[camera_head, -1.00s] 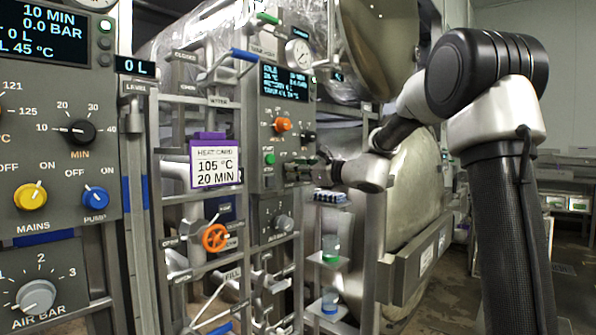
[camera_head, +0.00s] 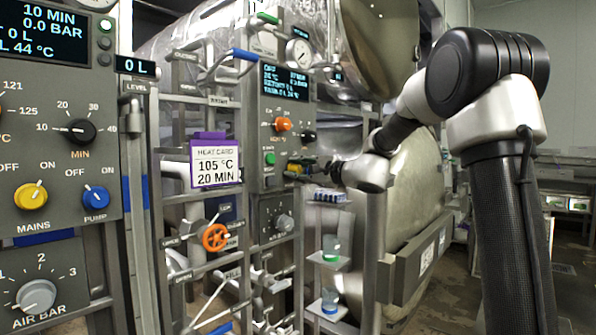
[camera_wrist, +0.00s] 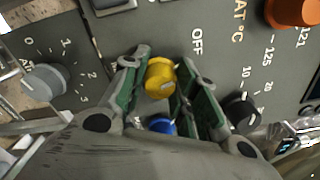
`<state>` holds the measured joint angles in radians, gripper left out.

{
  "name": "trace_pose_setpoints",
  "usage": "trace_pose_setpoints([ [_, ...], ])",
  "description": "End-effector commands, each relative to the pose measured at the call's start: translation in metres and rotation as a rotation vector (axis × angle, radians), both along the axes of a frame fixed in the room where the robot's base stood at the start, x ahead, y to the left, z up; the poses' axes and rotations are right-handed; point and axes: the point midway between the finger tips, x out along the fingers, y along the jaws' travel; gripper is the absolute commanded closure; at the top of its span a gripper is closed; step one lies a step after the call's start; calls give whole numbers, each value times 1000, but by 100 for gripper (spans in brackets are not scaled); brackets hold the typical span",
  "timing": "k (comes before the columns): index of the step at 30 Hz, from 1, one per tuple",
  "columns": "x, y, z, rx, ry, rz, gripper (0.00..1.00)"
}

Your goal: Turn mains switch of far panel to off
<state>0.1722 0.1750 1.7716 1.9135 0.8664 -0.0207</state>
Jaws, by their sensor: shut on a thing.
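The far panel (camera_head: 268,150) stands in the middle of the head view, facing partly away. Its yellow mains switch (camera_wrist: 160,77) is a round knob, large in the wrist view, with a pale mark near its lower edge. My gripper (camera_wrist: 163,72) has its two green-padded fingers on either side of this knob and is shut on it. The word OFF is printed on the panel to the right of the knob. In the head view my gripper (camera_head: 308,170) reaches the panel from the right, and only a little yellow shows there.
A blue knob (camera_wrist: 161,126) is partly hidden between my fingers; a black knob (camera_wrist: 241,112) and a grey knob (camera_wrist: 45,80) flank them. The near panel (camera_head: 60,110) has its own yellow mains knob (camera_head: 31,195). The round vessel door (camera_head: 415,190) stands close to my arm.

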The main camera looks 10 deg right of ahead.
Motion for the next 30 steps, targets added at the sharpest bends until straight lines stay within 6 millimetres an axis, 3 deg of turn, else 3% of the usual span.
trace_pose_setpoints([
  [12, 0, 0, -2, -165, -117, 0, 95],
  [29, 0, 0, -2, -193, -136, 0, 95],
  [30, 0, 0, -2, -193, -136, 0, 69],
])
